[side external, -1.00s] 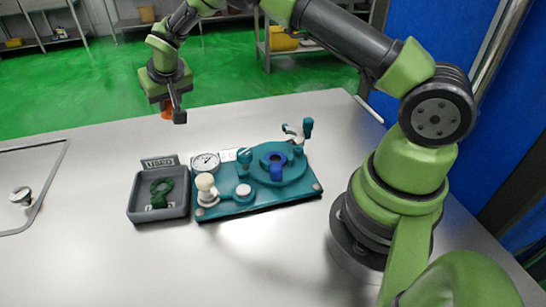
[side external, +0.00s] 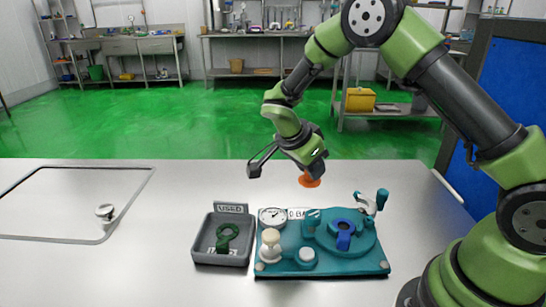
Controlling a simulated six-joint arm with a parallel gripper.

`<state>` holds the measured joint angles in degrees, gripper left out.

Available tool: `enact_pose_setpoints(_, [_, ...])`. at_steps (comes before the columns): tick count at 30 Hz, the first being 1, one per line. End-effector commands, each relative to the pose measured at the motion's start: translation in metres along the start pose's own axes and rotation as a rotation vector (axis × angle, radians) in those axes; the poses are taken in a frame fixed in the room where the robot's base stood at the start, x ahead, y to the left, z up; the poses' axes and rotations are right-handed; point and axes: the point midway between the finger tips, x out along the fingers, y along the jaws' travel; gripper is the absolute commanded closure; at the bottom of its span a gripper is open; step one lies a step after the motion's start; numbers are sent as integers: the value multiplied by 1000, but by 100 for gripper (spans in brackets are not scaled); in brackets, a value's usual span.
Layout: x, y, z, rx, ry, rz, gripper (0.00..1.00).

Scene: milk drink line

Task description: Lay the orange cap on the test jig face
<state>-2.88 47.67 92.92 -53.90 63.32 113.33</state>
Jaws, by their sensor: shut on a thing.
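The orange cap (side external: 310,180) is at the lower end of my gripper (side external: 313,170), which is shut on it. The gripper and cap are in the air, apart from the jig, and appear above its back edge in the side view. The fingers are small and partly hidden by the gripper body. The teal test jig (side external: 330,262) stands on the table with a round raised face. A blue ring with a tab (side external: 344,232) sits on that face.
The jig carries a dial gauge (side external: 271,216), a cream knob (side external: 270,240) and an upright teal-handled clamp (side external: 380,200). A grey tray marked USED (side external: 197,245) stands left of it, holding a green ring (side external: 227,236). A framed panel with a knob (side external: 104,212) lies far left.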

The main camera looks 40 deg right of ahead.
Motion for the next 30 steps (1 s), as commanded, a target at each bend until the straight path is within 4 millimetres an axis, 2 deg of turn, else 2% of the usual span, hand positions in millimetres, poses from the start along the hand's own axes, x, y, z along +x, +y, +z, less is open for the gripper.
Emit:
enact_pose_setpoints(1, [0, 20, -10, 143, 0, 83, 100])
enact_pose_setpoints(3, [-2, 43, -19, 321, -2, 184, 100])
enact_pose_setpoints(6, [-4, 69, -28, 506, -2, 290, 100])
enact_pose_setpoints(9, [-6, 84, -34, 615, -3, 352, 100])
enact_pose_setpoints(17, [2, 92, -30, 667, -2, 384, 100])
enact_pose_setpoints(30, [42, 91, -7, 663, -2, 383, 100])
